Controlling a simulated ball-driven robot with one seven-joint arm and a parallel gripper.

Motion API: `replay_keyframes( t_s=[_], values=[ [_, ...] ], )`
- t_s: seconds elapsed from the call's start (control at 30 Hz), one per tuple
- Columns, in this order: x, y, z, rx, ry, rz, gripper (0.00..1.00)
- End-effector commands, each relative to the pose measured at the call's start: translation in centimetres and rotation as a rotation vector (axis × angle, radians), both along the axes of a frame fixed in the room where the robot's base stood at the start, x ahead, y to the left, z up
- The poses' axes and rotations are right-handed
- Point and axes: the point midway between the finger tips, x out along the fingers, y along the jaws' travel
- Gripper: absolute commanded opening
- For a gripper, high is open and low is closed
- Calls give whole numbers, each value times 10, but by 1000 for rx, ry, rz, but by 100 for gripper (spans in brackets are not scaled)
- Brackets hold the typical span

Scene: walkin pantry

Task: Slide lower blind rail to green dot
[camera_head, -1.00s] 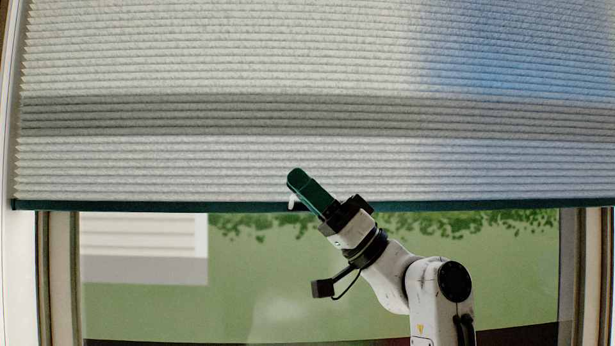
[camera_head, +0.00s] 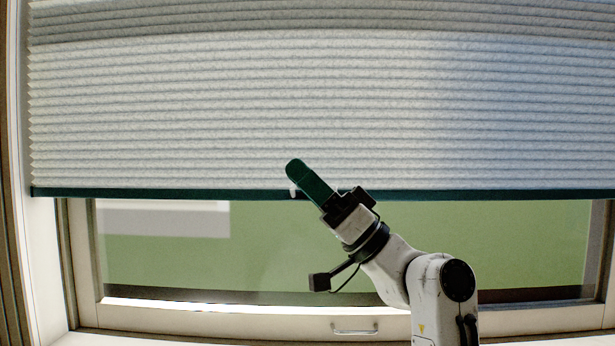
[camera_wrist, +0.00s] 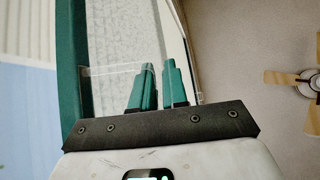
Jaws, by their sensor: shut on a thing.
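The lower blind rail (camera_head: 150,194) is a dark teal bar along the bottom of the white pleated blind (camera_head: 230,110), and looks roughly level. In the wrist view the rail (camera_wrist: 72,80) runs upright at the left. A small white tab (camera_head: 293,189) shows at the rail beside my gripper; it looks like a pale clear piece (camera_wrist: 115,69) in the wrist view. My gripper (camera_head: 296,170), with green fingers, reaches up across the rail and is shut on the tab. The fingers (camera_wrist: 157,70) stand close together; the contact itself is partly hidden. I see no green dot.
Below the rail is window glass with a green view outside. A white sill and a metal handle (camera_head: 354,328) lie lower down. White window frame stands at the left. A ceiling fan (camera_wrist: 297,82) shows at the right of the wrist view.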

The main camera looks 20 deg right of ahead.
Motion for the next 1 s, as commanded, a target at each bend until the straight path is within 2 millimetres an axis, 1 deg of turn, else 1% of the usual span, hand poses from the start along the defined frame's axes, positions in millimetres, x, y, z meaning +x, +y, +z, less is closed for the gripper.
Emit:
replay_keyframes(
  t_s=[0.2, 0.23, 0.43, 0.67, 0.77, 0.87, 1.0],
  values=[
    [1, -1, 0, 1, 2, -2, 0],
    [1, -1, 0, 1, 2, -2, 15],
    [0, -1, 0, 1, 1, -2, 34],
    [0, -1, 0, 1, 0, -1, 34],
    [-1, -4, -3, 0, 2, -2, 34],
    [-5, -13, -11, 1, 3, -4, 34],
    [-14, -30, -29, 2, 5, -4, 34]
  ],
)
